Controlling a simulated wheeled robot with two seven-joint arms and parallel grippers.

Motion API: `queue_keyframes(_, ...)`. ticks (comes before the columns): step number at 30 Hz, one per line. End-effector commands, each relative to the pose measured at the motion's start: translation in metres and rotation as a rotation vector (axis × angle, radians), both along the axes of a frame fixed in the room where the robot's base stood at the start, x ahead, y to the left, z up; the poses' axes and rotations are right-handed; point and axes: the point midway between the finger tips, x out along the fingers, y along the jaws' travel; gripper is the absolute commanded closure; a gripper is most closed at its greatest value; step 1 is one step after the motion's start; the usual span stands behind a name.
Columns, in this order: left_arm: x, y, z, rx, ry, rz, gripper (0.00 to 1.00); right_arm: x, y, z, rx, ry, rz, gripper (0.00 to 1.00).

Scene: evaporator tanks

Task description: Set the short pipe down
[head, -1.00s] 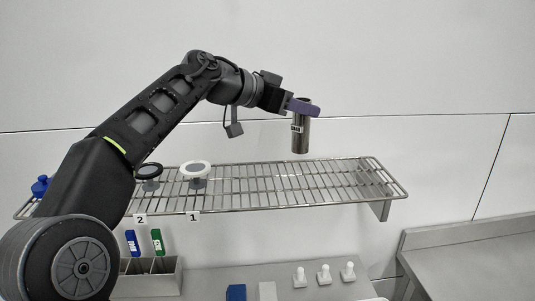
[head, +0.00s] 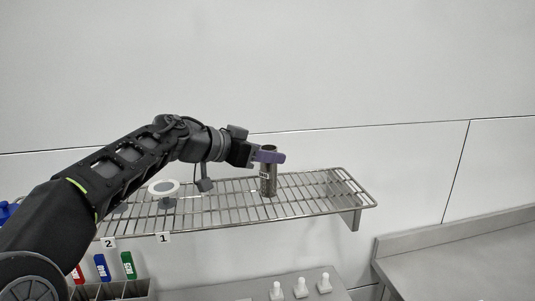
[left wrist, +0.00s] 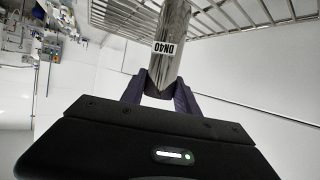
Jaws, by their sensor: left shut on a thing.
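The short pipe (head: 268,179) is a dark metal cylinder, upright at the wire shelf (head: 310,207). Its lower end appears at the level of the shelf wires; I cannot tell whether it touches them. My left gripper (head: 270,157) is shut on the pipe near its top, with purple fingers around it. In the left wrist view the shiny pipe (left wrist: 172,30) carries a "DN40" label and sits between the fingers (left wrist: 160,92). My right gripper is not in view.
A white-rimmed round piece (head: 163,187) stands on the shelf to the left, above label 1 (head: 163,238). The shelf right of the pipe is bare. Below are a bin (head: 125,289) with coloured items, several white pieces (head: 301,288) and a steel counter (head: 470,255).

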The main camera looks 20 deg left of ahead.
Motion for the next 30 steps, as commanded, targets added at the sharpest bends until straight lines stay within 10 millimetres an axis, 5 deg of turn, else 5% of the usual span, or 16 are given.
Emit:
queue_keyframes(7,0.0,0.0,-0.001,0.0,-0.001,0.0,1.0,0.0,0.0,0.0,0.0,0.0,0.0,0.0)
queue_keyframes(8,0.0,0.0,-0.001,-0.001,-0.001,-0.001,0.62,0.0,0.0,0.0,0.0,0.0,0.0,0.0)
queue_keyframes(15,0.0,0.0,-0.001,-0.001,-0.001,-0.001,0.42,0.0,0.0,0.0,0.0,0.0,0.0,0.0)
queue_keyframes(30,-0.013,0.007,0.007,0.001,-0.003,0.001,0.41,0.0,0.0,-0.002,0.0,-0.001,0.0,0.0)
